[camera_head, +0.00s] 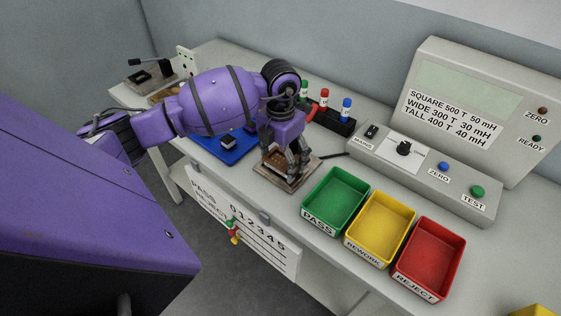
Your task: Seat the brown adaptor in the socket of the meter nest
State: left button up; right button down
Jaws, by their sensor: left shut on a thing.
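The meter nest (268,177) is a brown square plate near the table's front edge, left of the green tray. A dark cable runs from it toward the meter. My left gripper (291,174) points down right over the nest and is shut on a small part, most likely the brown adaptor. The dark fingers hide nearly all of that part, and no adaptor shows clearly elsewhere. The socket is hidden too, so I cannot tell whether the part touches it or is in it. My right gripper is out of view.
Green (336,197), yellow (381,226) and red (431,256) trays stand to the right. The grey meter console (425,170) is behind them. A black rack (334,119) with colored-cap bottles stands behind the gripper. A blue mat (222,153) bears a dark block (228,143).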

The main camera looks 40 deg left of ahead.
aim_at(281, 163)
pick_arm(q)
jog(key=shift+f, duration=0.65)
jog(key=shift+f, duration=0.1)
jog(key=o, duration=1.3)
jog(key=shift+r, duration=0.3)
notch_tip(281, 163, up, 12)
jog(key=shift+f, duration=0.15)
